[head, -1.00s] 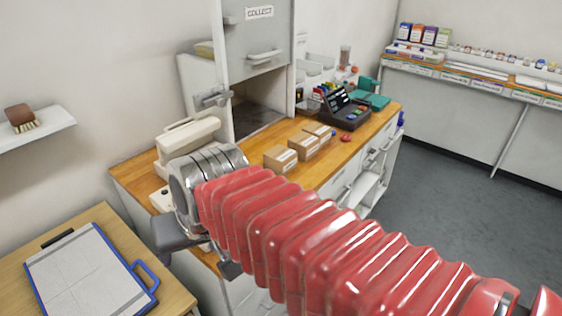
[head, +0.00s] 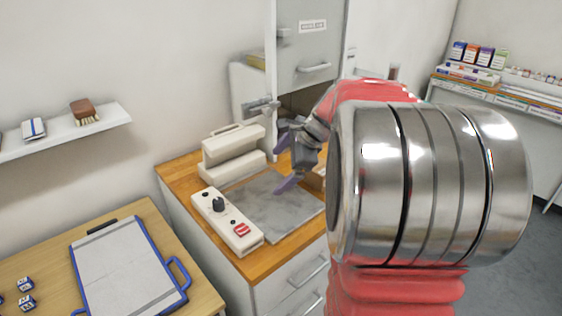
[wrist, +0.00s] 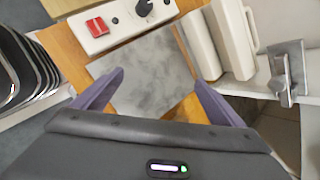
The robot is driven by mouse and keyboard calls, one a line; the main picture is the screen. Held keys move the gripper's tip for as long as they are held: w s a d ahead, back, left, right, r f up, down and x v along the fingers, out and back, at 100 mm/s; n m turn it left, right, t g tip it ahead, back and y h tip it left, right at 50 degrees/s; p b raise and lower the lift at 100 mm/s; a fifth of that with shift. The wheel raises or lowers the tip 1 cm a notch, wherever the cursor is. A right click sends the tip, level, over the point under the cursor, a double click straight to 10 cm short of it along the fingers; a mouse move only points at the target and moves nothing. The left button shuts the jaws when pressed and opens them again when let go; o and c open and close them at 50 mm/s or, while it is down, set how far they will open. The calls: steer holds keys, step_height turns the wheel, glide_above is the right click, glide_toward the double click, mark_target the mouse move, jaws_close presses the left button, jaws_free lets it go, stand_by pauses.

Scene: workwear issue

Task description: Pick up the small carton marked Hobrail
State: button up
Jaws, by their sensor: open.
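My gripper (head: 283,165) has purple fingers spread apart and empty, in the air in front of the wall cabinet in the head view. In the wrist view my gripper (wrist: 160,82) is open above a grey plate, with nothing between its fingers. No carton shows clearly in the wrist view.
A cream machine with a grey plate (head: 275,208), knob and red switch stands on the counter (head: 180,174). A lever handle (wrist: 290,75) juts out near my gripper. A wall shelf (head: 70,133) holds a brush.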

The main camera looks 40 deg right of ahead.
steer(key=d+f+m+t, duration=0.1)
steer(key=d+f+m, duration=0.2)
steer(key=d+m, duration=0.55)
steer(key=m+t+h, duration=0.1)
steer(key=m, duration=0.2)
glide_toward(322, 168)
steer(key=shift+w+d+f, duration=0.1)
steer(key=shift+w+f, duration=0.35)
steer(key=shift+x, duration=4.3)
steer(key=shift+w, duration=0.1)
steer(key=shift+x, duration=2.55)
steer(key=shift+d, duration=0.2)
